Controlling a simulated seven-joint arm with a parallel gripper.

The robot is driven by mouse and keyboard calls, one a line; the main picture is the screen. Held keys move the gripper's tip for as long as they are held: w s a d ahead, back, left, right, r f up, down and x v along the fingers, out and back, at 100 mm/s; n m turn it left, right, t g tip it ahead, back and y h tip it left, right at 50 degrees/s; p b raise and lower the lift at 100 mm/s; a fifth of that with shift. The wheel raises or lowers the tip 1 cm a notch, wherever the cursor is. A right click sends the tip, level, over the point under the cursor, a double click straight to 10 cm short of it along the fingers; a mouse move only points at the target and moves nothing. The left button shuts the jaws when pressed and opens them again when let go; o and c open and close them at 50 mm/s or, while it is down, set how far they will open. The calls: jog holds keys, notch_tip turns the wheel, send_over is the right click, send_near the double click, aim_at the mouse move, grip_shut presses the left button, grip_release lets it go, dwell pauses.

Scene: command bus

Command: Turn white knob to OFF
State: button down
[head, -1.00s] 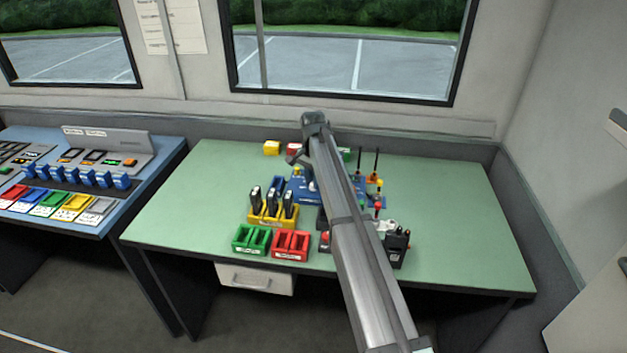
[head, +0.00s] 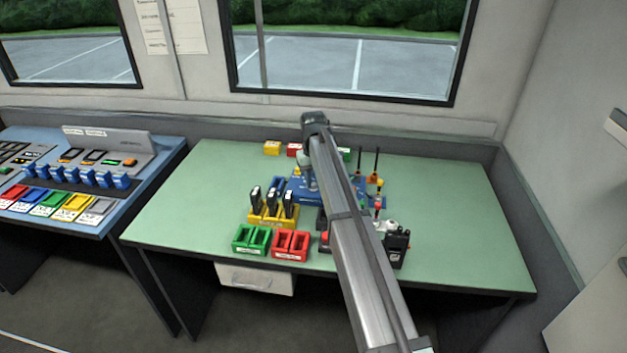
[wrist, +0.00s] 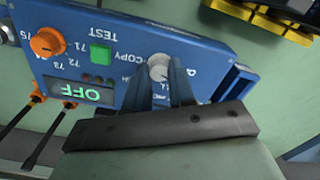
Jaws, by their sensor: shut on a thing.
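The blue panel (wrist: 125,35) fills the upper part of the wrist view, its labels upside down. The white knob (wrist: 159,67) sits on it beside the COPY label. My gripper (wrist: 161,80) is shut on this knob, one blue-grey finger on each side; the fingers hide part of it and its markings. A small display (wrist: 78,92) on the panel shows green lit letters that look like OFF. In the head view the blue panel (head: 350,190) lies on the green table, partly behind my arm, and the knob cannot be made out.
An orange knob (wrist: 47,43) and a green button (wrist: 100,54) are on the same panel. A yellow holder (head: 272,217), green bin (head: 251,240) and red bin (head: 291,246) stand left of my arm. The table's left side is clear.

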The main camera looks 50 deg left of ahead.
aim_at(313, 183)
jog(key=shift+n, duration=1.8)
jog(key=c, duration=0.9)
grip_release()
jog(key=shift+c, duration=0.2)
notch_tip(313, 183, up, 14)
jog(key=shift+f, duration=0.1)
